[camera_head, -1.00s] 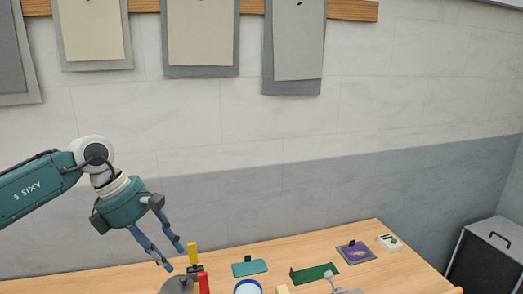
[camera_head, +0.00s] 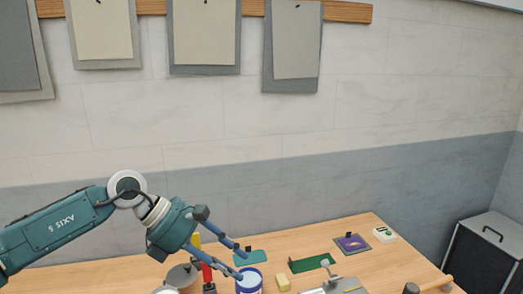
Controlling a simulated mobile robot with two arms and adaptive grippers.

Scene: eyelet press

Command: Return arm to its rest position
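My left arm comes in from the left, above the wooden table (camera_head: 395,265). My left gripper (camera_head: 242,266) points down to the right, its two blue fingers spread apart. Nothing shows between the fingers. In the picture the fingertips overlap the blue-rimmed can (camera_head: 250,286) and the near side of the teal piece (camera_head: 252,257); I cannot tell whether they touch anything. My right gripper is not in view.
A grey device with a knobbed lever (camera_head: 330,278), a yellow block (camera_head: 283,284), a green piece (camera_head: 311,264), a purple patch on a grey plate (camera_head: 352,243) and a white button box (camera_head: 385,235) stand on the table. A dark case (camera_head: 484,255) is at right.

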